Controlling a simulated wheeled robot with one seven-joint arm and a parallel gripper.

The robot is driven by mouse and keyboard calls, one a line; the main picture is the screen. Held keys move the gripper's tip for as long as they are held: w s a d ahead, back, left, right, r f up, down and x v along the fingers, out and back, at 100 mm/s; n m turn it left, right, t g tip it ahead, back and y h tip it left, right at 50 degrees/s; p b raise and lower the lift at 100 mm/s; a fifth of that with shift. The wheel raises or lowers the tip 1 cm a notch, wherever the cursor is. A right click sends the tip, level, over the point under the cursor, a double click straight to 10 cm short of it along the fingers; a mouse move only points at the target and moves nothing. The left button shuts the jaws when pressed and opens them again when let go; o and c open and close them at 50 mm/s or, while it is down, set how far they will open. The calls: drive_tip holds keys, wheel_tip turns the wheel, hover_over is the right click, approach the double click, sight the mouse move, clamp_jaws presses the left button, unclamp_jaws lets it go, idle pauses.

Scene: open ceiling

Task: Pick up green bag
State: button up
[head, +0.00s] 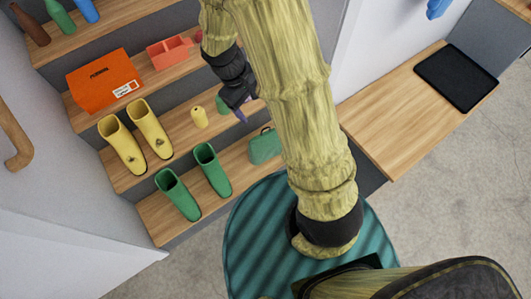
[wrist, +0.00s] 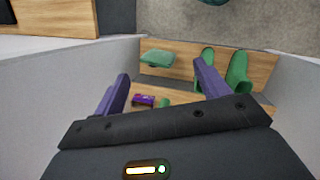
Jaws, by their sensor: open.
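The green bag (head: 264,147) sits on the lowest wooden step, right of the green boots and partly beside my arm in the head view. It also shows in the wrist view (wrist: 158,57), seen from above and beyond the fingers. My gripper (head: 241,114) is over the steps, a little above and left of the bag in the head view. In the wrist view its two purple fingers (wrist: 161,73) are spread wide with nothing held between them. The bag appears farther off, in line with the gap between the fingers, apart from them.
Green boots (head: 193,181) stand left of the bag on the same step. Yellow boots (head: 136,136), a small yellow item (head: 199,117) and an orange box (head: 105,82) are on higher steps. A small purple item (wrist: 142,101) lies nearer the gripper. A wooden counter with a black tray (head: 456,77) stands right.

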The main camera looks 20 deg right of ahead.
drive_tip(key=w+a+f+n+h+b, duration=0.2)
drive_tip(key=f+b, duration=0.4)
drive_tip(key=f, duration=0.3)
drive_tip(key=w+a+f+n+h+b, duration=0.1)
drive_tip(key=w+f+n+h+b, duration=0.1)
drive_tip(key=f+b, duration=0.5)
drive_tip(key=w+a+f+n+h+b, duration=0.15)
drive_tip(key=f+b, duration=0.25)
drive_tip(key=f, duration=0.7)
drive_tip(key=n+t+h+b, duration=0.45)
drive_tip(key=n+b, duration=0.25)
drive_tip(key=b, duration=0.5)
approach(251, 147)
drive_tip(key=shift+s+a+r+m+t, duration=0.2)
drive_tip(key=shift+s+a+r, duration=0.1)
drive_tip(key=shift+a, duration=0.3)
drive_tip(key=shift+s+a+r+m+t, duration=0.15)
drive_tip(key=shift+s+a+r, duration=0.15)
drive_tip(key=shift+a, duration=0.3)
drive_tip(key=b+x, duration=0.4)
drive_tip(key=x, duration=0.8)
drive_tip(key=shift+w+f+b, duration=0.1)
drive_tip(key=shift+f+b, duration=0.15)
drive_tip(key=shift+b, duration=0.1)
drive_tip(key=shift+d, duration=0.1)
